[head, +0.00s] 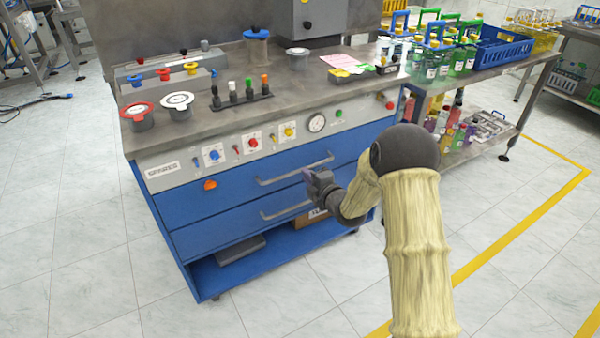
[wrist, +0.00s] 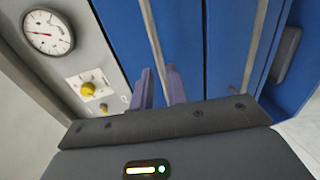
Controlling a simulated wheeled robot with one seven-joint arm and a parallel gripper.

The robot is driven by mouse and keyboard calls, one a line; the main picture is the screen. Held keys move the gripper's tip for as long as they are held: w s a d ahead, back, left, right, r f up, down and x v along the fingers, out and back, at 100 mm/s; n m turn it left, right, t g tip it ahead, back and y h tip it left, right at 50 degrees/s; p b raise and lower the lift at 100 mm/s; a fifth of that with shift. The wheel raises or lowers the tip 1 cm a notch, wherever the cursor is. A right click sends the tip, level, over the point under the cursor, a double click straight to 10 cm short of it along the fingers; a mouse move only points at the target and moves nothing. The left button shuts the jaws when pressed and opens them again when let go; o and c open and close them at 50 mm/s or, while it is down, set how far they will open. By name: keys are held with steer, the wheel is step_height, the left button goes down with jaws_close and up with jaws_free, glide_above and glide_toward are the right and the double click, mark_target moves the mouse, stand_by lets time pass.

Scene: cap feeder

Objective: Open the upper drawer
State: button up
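The upper drawer (head: 195,198) is a blue front below the grey control panel, and it looks shut, level with the front below. Its grey bar handle (head: 290,170) shows in the head view; its right part is near my gripper. My gripper (head: 310,178) is in front of the drawer's right half. In the wrist view the two purple fingers (wrist: 160,88) stand apart, and the upper handle (wrist: 152,40) runs toward the gap between them. Whether the fingers touch the bar I cannot tell.
The lower drawer (head: 220,233) has its own handle (head: 285,210). Below is an open shelf with a dark flat case (head: 240,250) and a cardboard box (head: 310,217). An orange knob (head: 210,184) sits on the upper front. The floor before the cabinet is clear.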

steer(key=shift+b+x, duration=0.4)
steer(key=shift+x, duration=2.35)
steer(key=shift+c, duration=0.4)
jaws_close()
